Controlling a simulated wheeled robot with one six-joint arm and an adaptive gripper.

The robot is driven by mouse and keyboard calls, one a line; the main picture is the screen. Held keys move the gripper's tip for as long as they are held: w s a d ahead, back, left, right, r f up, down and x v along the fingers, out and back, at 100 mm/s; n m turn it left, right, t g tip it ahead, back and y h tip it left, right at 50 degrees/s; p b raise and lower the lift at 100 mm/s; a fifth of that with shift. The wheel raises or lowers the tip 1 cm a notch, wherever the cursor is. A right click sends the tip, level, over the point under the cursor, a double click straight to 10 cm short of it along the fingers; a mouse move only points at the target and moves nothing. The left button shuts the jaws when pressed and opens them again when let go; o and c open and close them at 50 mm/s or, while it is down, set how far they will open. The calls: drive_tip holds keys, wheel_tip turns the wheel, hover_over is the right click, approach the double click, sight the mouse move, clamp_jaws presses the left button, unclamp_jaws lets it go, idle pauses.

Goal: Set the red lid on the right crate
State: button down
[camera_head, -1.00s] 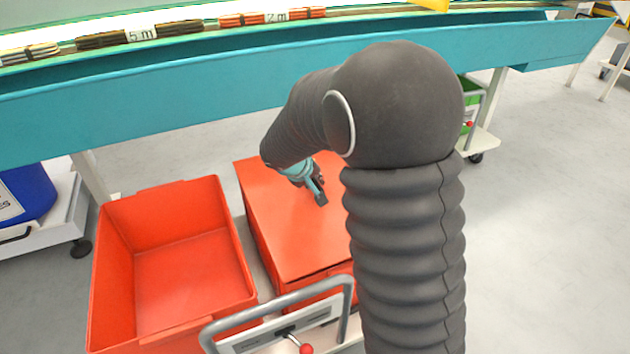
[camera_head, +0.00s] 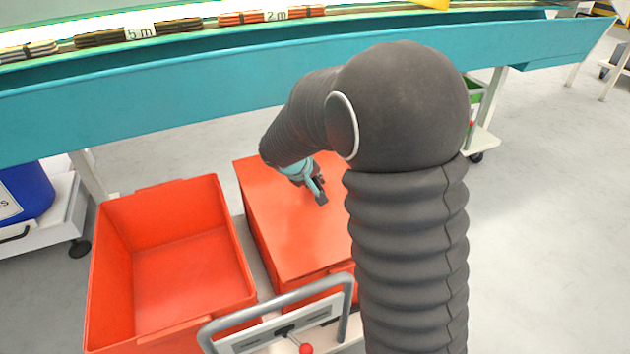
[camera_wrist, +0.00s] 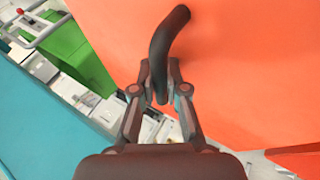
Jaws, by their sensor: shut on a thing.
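The red lid (camera_head: 290,230) is a flat orange-red panel lying over the right crate (camera_head: 335,274), whose front wall shows just below the lid's edge. The lid looks level and roughly lined up with the crate; full contact all round cannot be told. My gripper (camera_head: 319,191) is above the lid. In the wrist view my gripper (camera_wrist: 160,92) is shut on the lid's dark curved handle (camera_wrist: 172,40), with the lid (camera_wrist: 240,70) filling the right side. My arm hides the lid's right part in the head view.
An open, empty red crate (camera_head: 190,275) stands close on the left. A grey trolley handle (camera_head: 275,305) is in front. A long teal bench (camera_head: 200,98) runs behind. A blue bin (camera_head: 25,190) is at far left.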

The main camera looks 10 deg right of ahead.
drive_tip(key=shift+f+b, duration=0.45)
drive_tip(key=shift+f, duration=0.05)
idle(0.3)
drive_tip(key=c, duration=1.1)
unclamp_jaws()
drive_tip(key=v, duration=1.2)
